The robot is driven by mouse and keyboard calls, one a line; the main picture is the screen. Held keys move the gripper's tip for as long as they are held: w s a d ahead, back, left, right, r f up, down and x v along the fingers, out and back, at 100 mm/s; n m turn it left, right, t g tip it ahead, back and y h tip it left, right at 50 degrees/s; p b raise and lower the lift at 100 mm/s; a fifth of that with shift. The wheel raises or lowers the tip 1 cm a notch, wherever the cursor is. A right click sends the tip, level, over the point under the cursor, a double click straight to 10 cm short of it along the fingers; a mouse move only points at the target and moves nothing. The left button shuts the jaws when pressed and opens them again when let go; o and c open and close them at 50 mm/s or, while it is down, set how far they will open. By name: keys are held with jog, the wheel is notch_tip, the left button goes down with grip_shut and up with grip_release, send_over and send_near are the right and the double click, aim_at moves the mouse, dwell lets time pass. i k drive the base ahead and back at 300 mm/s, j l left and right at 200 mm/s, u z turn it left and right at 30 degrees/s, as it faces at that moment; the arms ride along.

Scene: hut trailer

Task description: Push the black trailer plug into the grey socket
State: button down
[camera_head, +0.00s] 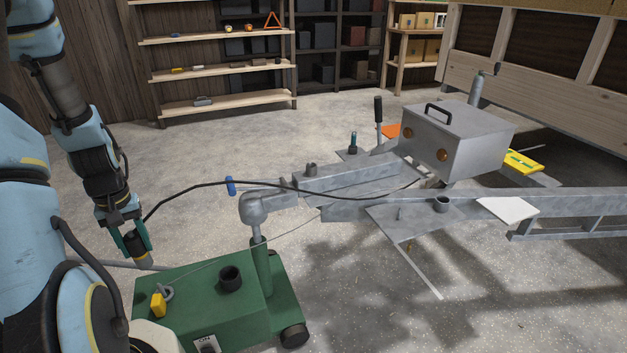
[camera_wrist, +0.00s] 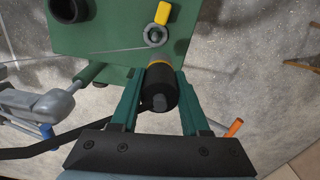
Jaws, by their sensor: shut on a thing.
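My gripper (camera_head: 133,240) is shut on the black plug, with its teal fingers on either side of it. The plug (camera_head: 144,258) has a yellow ring and a greyish front end pointing down and right. In the wrist view the plug (camera_wrist: 158,92) lies between the fingertips, its front end toward the socket. The round grey socket (camera_head: 166,294), with a yellow flap (camera_head: 158,305), sits on the green box. The socket also shows in the wrist view (camera_wrist: 155,36). In the head view the plug is apart from it, above and left. My fingers partly hide the plug.
A black cable (camera_head: 205,184) runs from the plug to the trailer. The green box (camera_head: 195,275) carries a black cup (camera_head: 230,278) and a green post (camera_head: 262,265) under the grey hitch (camera_head: 252,207). A thin line crosses above the box.

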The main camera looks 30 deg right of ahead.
aim_at(400, 222)
jog(key=k+l, duration=0.1)
jog(key=l, duration=2.85)
